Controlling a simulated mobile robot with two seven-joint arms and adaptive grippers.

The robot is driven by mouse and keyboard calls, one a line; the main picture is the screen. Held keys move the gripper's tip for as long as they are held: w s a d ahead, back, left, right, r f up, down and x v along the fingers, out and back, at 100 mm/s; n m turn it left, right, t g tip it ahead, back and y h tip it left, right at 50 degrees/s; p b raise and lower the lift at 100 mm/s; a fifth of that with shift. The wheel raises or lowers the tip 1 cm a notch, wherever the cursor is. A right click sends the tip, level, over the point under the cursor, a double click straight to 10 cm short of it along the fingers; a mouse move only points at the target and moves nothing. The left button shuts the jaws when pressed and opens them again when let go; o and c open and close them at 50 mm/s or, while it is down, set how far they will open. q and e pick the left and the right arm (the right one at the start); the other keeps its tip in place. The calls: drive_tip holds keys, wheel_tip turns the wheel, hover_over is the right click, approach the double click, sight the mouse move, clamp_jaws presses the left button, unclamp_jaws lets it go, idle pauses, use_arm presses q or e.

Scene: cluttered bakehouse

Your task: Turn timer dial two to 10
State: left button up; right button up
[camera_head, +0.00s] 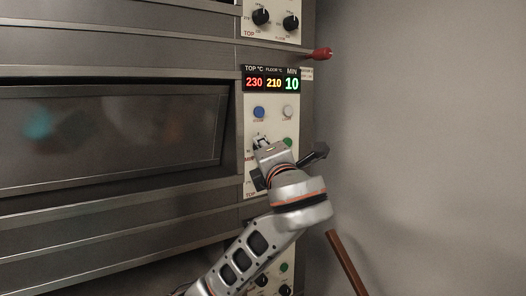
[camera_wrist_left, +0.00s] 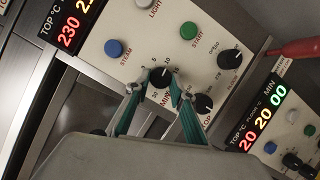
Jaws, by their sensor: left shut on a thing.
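The timer dial (camera_wrist_left: 160,77) is a black knob with a white pointer, marked MIN, with a printed scale around it. It shows in the left wrist view between the green-sided fingers of my left gripper (camera_wrist_left: 157,87), which is shut on it. In the head view my left gripper (camera_head: 262,144) is at the oven's control panel and hides the dial. The display (camera_head: 272,79) above reads 230, 210 and a green 10 under MIN.
A blue button (camera_head: 258,112), a pale button (camera_head: 287,111) and a green button (camera_wrist_left: 188,30) sit near the dial. Other black knobs (camera_wrist_left: 204,104) are close by. A red-tipped handle (camera_head: 322,54) sticks out at the upper right. Another deck's display (camera_wrist_left: 262,120) reads 20, 20, 00.

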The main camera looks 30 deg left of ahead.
use_arm(q)
drive_tip(key=o, duration=1.1)
drive_tip(key=shift+o, duration=0.2)
drive_tip(key=v, duration=1.2)
